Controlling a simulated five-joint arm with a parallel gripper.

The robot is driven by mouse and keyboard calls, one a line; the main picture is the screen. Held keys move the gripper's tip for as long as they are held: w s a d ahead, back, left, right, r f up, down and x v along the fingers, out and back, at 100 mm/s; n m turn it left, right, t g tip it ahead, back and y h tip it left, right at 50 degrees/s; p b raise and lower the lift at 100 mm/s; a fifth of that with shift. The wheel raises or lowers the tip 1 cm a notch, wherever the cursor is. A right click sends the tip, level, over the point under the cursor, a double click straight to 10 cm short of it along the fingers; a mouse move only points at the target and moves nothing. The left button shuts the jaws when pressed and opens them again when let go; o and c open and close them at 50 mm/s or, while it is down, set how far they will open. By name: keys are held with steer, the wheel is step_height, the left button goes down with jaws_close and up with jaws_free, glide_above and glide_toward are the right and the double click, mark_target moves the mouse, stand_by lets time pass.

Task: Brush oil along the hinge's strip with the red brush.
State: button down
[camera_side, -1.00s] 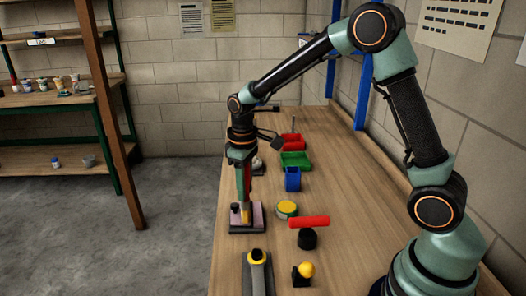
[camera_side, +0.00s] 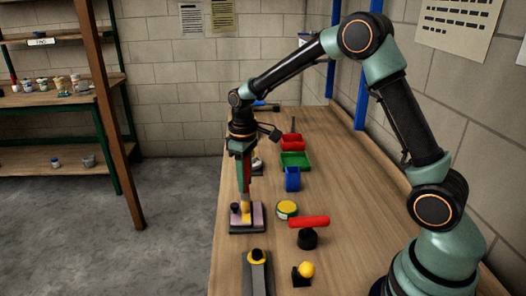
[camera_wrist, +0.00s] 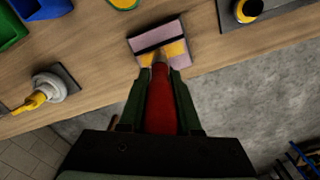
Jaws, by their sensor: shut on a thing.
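My gripper (camera_side: 245,190) is shut on the red brush (camera_wrist: 161,108) and points down. The brush's red handle lies between the two green fingers, and its yellowish end (camera_side: 246,213) faces down. Below it is the hinge (camera_side: 261,222), a pinkish plate on a dark base with a small dark knob at its left. In the wrist view the hinge (camera_wrist: 142,31) has a dark strip (camera_wrist: 160,38) across it. Yellow patches lie just below that strip near the brush tip. I cannot tell whether the tip touches the plate, and the gripper hides part of it.
A yellow-topped round tin (camera_side: 287,209) and a red-handled black tool (camera_side: 309,223) stand to the right. Red (camera_side: 291,141), green (camera_side: 296,160) and blue (camera_side: 292,180) containers stand farther back. A grey-and-yellow item (camera_side: 257,272) and a yellow-knobbed block (camera_side: 303,272) are in front.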

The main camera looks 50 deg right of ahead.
stand_by(0.4)
steer(key=shift+w+d, duration=1.2)
steer(key=shift+w, duration=0.1)
steer(key=c, duration=1.3)
jaws_free()
jaws_close()
steer(key=shift+r, duration=0.1)
step_height(320, 180, up, 7)
